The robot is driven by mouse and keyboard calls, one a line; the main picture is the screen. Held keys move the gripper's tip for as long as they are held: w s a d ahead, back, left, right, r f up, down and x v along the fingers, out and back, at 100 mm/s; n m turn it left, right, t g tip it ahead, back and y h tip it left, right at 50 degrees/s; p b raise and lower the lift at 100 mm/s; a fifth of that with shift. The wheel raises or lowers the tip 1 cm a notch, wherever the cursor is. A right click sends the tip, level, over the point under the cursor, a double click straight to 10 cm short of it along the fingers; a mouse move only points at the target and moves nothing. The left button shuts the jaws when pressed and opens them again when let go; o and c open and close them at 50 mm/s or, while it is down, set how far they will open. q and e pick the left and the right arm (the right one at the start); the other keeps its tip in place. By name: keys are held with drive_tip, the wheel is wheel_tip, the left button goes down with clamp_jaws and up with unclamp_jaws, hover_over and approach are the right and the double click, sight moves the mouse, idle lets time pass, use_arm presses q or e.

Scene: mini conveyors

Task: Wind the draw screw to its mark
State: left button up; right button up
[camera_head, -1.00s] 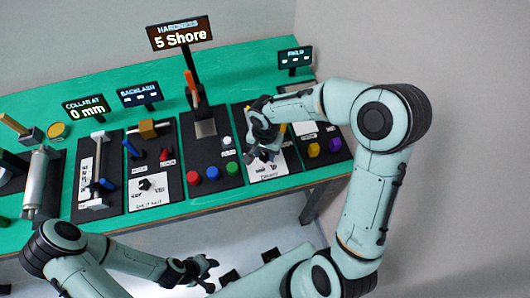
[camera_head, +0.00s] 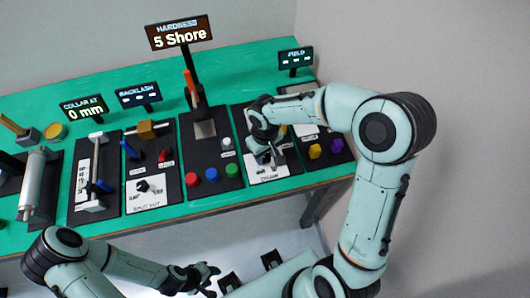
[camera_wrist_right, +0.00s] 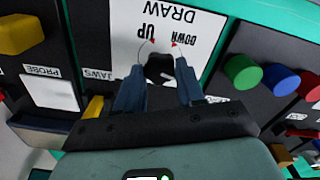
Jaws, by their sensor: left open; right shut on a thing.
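The draw screw's black knob (camera_wrist_right: 158,68) stands on the white card marked DRAW, UP and DOWN (camera_wrist_right: 190,22), which lies upside down in the right wrist view. My right gripper (camera_wrist_right: 158,82) has a finger on either side of the knob and is shut on it. In the head view my right gripper (camera_head: 268,160) is over the draw station's card (camera_head: 268,175) and hides the knob. A mark for the screw cannot be made out. My left gripper (camera_head: 207,278) is open and empty, off the front of the bench.
Red, blue and green knobs (camera_head: 212,174) stand on the panel to the left, below the sign reading 5 Shore (camera_head: 180,36). Yellow and purple pieces (camera_head: 336,146) stand to the right. Other stations fill the green bench (camera_head: 240,83).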

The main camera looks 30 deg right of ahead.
drive_tip(key=n, duration=0.3)
drive_tip(key=shift+r+n, duration=0.1)
drive_tip(key=shift+n, duration=0.3)
drive_tip(key=n, duration=0.3)
drive_tip(key=shift+n+p, duration=0.3)
drive_tip(key=shift+p, duration=0.1)
drive_tip(key=n, duration=0.3)
drive_tip(key=shift+n+p, duration=0.3)
drive_tip(key=shift+p, duration=0.1)
use_arm(q)
drive_tip(key=shift+w+r+p, duration=0.25)
drive_tip(key=shift+w+r, duration=0.35)
drive_tip(key=shift+r, duration=0.25)
drive_tip(key=shift+w+r+p, duration=0.2)
drive_tip(key=shift+w+r, duration=0.4)
drive_tip(key=shift+r, duration=0.2)
use_arm(e)
drive_tip(key=shift+n, duration=1.9)
drive_tip(key=o, duration=1)
drive_tip(key=shift+o, duration=0.2)
